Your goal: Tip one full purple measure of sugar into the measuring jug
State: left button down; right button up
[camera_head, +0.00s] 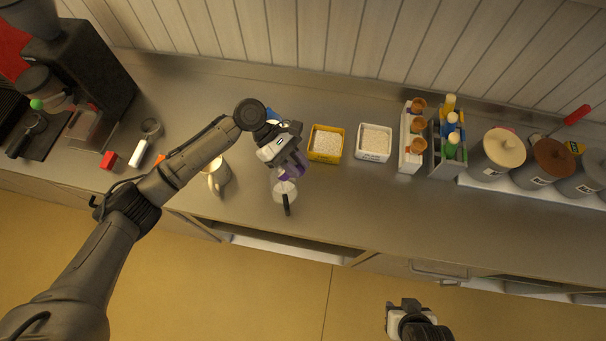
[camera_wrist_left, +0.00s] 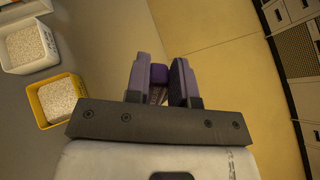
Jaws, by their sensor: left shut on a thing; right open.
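My left gripper (camera_head: 284,158) is above the counter, shut on the purple measure (camera_head: 291,169). In the left wrist view, the purple measure (camera_wrist_left: 158,88) sits between the two fingers (camera_wrist_left: 160,78); its contents are hidden. The clear measuring jug (camera_head: 283,187) with a black handle stands on the counter just below the measure in the head view; the overlap hides whether they touch. A yellow tub (camera_head: 312,155) and a white tub (camera_head: 359,156), both holding white grains, stand to the right. My right gripper (camera_head: 404,308) is open and empty over the floor, in front of the counter.
A cream mug (camera_head: 218,177) stands left of the jug. A rack of brown cups (camera_head: 405,160), a bottle caddy (camera_head: 436,166) and lidded canisters (camera_head: 497,152) fill the right. The counter's front strip right of the jug is clear.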

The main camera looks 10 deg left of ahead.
pick_arm(q)
jog(key=b, duration=0.1)
jog(key=a+h+b, duration=0.1)
jog(key=b, duration=0.1)
jog(key=shift+w+a+g, duration=0.25)
jog(key=shift+w+g, duration=0.05)
jog(key=shift+w, duration=0.1)
jog(key=a+h, duration=0.1)
jog(key=w+a+g+h, duration=0.1)
jog(key=a+h, duration=0.1)
jog(key=shift+w+a+r+h+b, duration=0.2)
jog(key=shift+w+a+h+b, duration=0.1)
jog(key=shift+w+a+h, duration=0.1)
jog(key=w+a+f+g+h+b, duration=0.2)
jog(key=w+a+g+h+b, duration=0.1)
jog(key=a+h+b, duration=0.3)
jog(key=shift+a+f+h+b, duration=0.25)
jog(key=shift+a+h+b, duration=0.2)
jog(key=shift+a, duration=0.35)
jog(key=shift+w, duration=0.1)
dwell(0.8)
